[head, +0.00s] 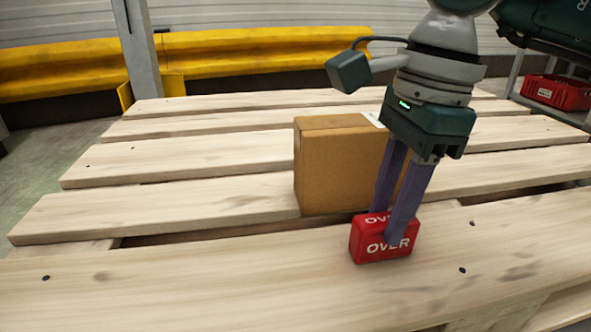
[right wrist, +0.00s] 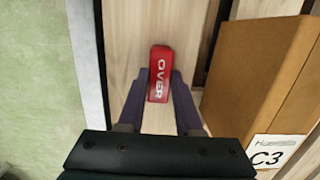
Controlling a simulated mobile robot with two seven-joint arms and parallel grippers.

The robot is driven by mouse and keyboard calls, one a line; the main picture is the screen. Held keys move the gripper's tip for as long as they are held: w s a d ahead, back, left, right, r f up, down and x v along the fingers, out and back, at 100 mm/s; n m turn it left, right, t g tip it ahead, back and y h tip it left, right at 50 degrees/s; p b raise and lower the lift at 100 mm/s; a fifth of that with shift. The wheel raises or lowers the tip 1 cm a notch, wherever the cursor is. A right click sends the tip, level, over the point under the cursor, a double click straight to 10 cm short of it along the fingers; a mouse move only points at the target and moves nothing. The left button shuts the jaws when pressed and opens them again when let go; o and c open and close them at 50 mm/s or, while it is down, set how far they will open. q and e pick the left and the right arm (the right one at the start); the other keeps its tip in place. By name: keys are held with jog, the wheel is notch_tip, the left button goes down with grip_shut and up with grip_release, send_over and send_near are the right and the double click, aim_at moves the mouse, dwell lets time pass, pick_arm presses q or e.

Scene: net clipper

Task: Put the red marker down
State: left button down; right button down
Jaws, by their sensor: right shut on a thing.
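The red marker (head: 367,248) is a small red block with the word OVER in white on its faces. In the head view it is at or just above a front slat of the wooden pallet (head: 200,270); I cannot tell whether it touches the wood. My right gripper (head: 393,228) comes down from above and is shut on the marker, one finger on each side. In the right wrist view the marker (right wrist: 159,72) sits between the two finger tips (right wrist: 160,92). My left gripper is not in view.
A cardboard box (head: 325,165) stands on the pallet right behind the marker; its C3 label shows in the right wrist view. Gaps run between the slats. The front slat left of the marker is clear. A yellow barrier (head: 240,55) and a red crate (head: 556,92) are in the background.

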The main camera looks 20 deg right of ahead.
jog(key=c, duration=0.6)
grip_release()
jog(key=shift+f, duration=0.15)
